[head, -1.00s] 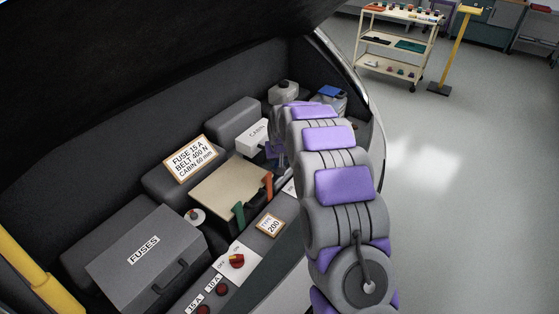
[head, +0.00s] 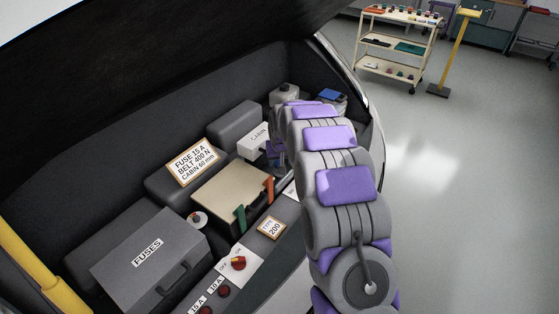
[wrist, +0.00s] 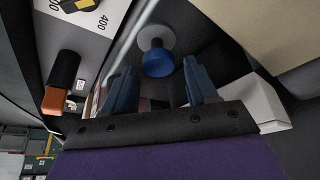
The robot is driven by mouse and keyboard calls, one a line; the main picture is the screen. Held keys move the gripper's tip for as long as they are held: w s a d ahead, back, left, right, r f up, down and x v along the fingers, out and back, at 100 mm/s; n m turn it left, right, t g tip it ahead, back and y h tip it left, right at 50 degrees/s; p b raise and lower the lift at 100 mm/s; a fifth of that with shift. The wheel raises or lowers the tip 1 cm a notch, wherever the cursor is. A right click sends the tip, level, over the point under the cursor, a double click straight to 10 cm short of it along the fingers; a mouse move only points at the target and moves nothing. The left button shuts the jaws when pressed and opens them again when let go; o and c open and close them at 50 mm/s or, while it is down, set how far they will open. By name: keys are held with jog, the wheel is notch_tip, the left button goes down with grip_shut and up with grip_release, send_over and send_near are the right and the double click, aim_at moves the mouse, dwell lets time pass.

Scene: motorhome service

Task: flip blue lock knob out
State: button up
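The blue lock knob (wrist: 158,64) shows in the wrist view, in front of a pale round base (wrist: 155,38). My gripper (wrist: 159,68) is open, with one blue-grey finger to the left of the knob and one to the right. Gaps show between the knob and both fingers; the depth between knob and fingertips is hard to tell. In the head view my arm hides the knob, and only a small part of the gripper end shows beside the white CABIN box (head: 256,137).
A black lever with an orange-brown end (wrist: 57,101) lies left of the gripper. A dial panel marked 400 (wrist: 112,12) is at upper left.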

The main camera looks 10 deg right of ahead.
jog(key=shift+o, duration=0.4)
jog(key=shift+w+f, duration=0.1)
jog(key=p+v, duration=0.3)
jog(key=v, duration=1.4)
